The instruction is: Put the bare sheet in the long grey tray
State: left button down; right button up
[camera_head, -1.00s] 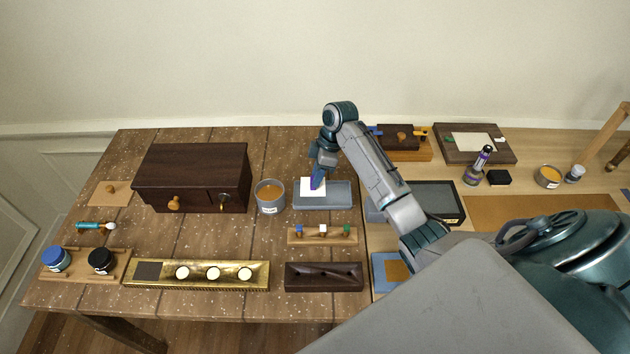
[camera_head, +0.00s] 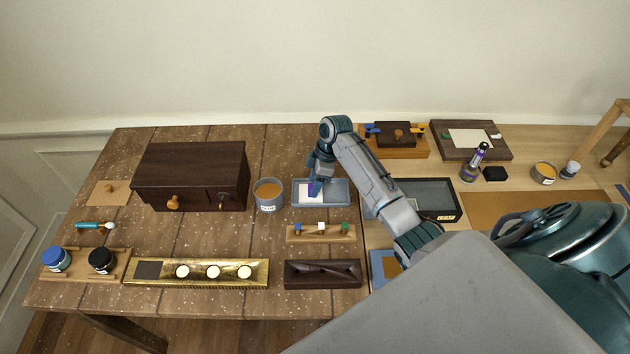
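The bare sheet (camera_head: 303,194) is a small white piece in the left half of the long grey tray (camera_head: 338,204). It appears to lie inside the rim, low on the tray floor. My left gripper is not in view.
A grey tin (camera_head: 268,197) stands just left of the tray, beside a dark drawer cabinet (camera_head: 190,168). A wooden rack with coloured pegs (camera_head: 320,235) lies in front. A black-framed tray (camera_head: 430,200) is to the right, partly behind my arm.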

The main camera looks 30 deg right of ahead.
jog(key=shift+r, duration=0.2)
jog(key=shift+d+r, duration=0.15)
jog(key=shift+r, duration=0.15)
jog(key=b+v, duration=0.4)
jog(key=v, duration=0.7)
jog(key=shift+r, duration=0.15)
